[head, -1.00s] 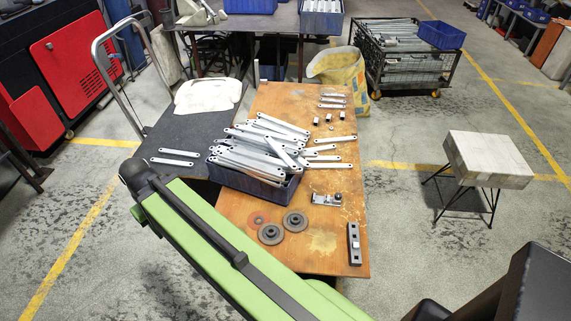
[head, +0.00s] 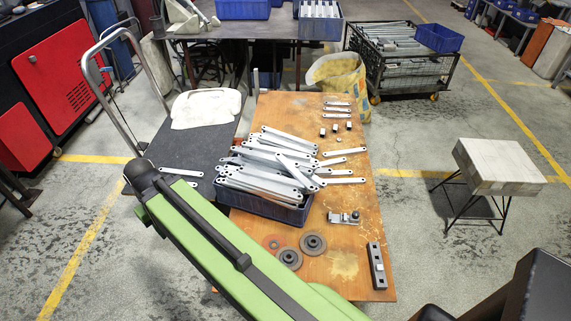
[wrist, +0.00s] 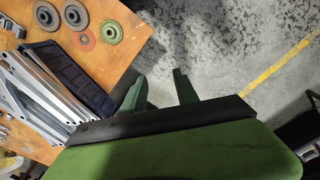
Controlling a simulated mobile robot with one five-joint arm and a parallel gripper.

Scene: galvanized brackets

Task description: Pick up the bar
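Many galvanized flat bars with holed ends (head: 265,165) lie heaped in and over a blue bin (head: 262,206) on the wooden table. Loose bars lie beside the heap (head: 345,151), at the table's far end (head: 337,109), and on the dark cart (head: 180,172), partly behind my arm. I cannot tell which one is the bar of the task. In the wrist view my gripper (wrist: 158,84) is open, its two green fingers apart with only floor between them. The heaped bars (wrist: 35,90) and bin (wrist: 72,75) are left of it. My arm hides the gripper in the head view.
The wooden table (head: 345,190) also holds dark discs (head: 313,244), a small metal clamp-like part (head: 344,217) and a dark block (head: 377,265). A stool (head: 498,167) stands right. A sack (head: 338,73) and wire crate (head: 405,70) are behind.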

